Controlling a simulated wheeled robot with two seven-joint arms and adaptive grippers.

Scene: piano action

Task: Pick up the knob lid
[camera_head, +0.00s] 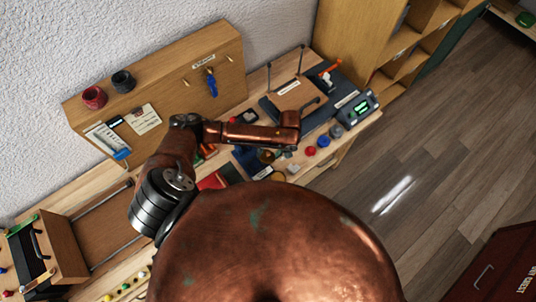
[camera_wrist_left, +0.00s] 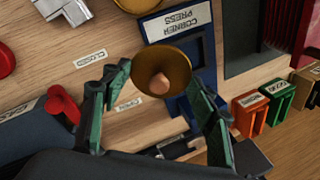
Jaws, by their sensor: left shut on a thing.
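The knob lid (camera_wrist_left: 158,80) is a round, brass-coloured lid with a copper-toned knob at its middle. In the left wrist view it sits between the two green fingers of my left gripper (camera_wrist_left: 158,76), which is shut on it. The lid is beside the blue corner press (camera_wrist_left: 203,62) and covers part of it. In the head view a brownish round thing (camera_head: 266,155), likely the lid, shows below my left forearm; the fingers there are largely hidden. My right gripper is not in view.
An orange bin (camera_wrist_left: 249,113) and a green bin (camera_wrist_left: 278,100) stand to the right in the wrist view. A red knob (camera_wrist_left: 64,104) is to the left. A wooden board (camera_head: 160,85) stands behind the bench. Red and blue pieces lie near the bench's front edge.

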